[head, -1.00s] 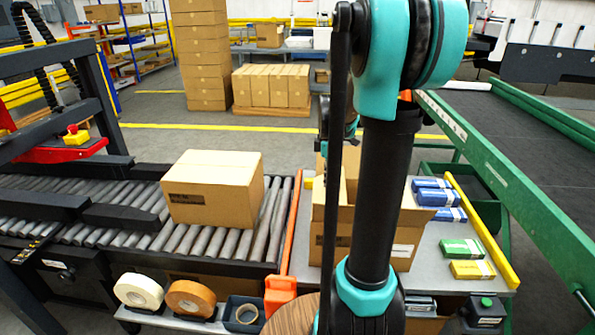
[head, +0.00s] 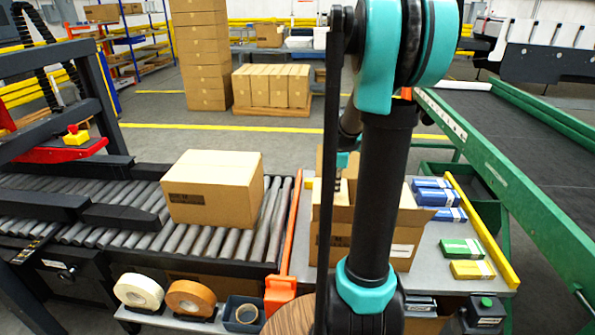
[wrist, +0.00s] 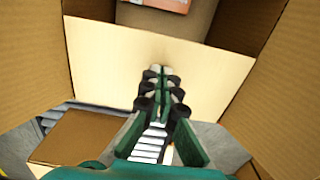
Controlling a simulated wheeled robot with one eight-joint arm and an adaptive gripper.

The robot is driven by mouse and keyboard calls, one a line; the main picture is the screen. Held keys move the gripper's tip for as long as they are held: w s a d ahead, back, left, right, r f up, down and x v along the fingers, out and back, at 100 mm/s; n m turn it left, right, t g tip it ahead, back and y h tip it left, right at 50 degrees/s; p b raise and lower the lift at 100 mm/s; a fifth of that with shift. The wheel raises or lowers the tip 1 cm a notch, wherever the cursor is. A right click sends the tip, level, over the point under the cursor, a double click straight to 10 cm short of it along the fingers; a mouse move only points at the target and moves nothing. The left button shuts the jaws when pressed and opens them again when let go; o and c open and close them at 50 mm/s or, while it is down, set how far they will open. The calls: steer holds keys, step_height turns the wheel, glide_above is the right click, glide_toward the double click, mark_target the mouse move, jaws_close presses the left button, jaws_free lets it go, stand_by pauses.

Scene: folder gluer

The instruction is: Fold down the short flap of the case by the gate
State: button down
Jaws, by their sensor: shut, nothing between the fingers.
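The open case (head: 400,222) stands on the grey table, partly hidden behind my arm. The gate (head: 290,235) is the orange bar between the rollers and this table. In the wrist view the short flap (wrist: 100,60) is a wide pale panel between two side flaps, with the case's inside beyond it. My gripper (wrist: 160,75) is shut and empty, its fingertips in front of this flap. I cannot tell whether they touch it. In the head view my gripper (head: 341,186) shows at the case's left part, mostly hidden by my arm.
A closed carton (head: 212,190) sits on the roller conveyor left of the gate. Blue packs (head: 435,197), a green pack (head: 461,247) and a yellow pack (head: 472,269) lie right of the case. A reddish item (wrist: 160,5) shows inside the case.

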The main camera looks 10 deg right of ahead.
stand_by(0.3)
step_height(320, 180, up, 9)
stand_by(0.7)
stand_by(1.7)
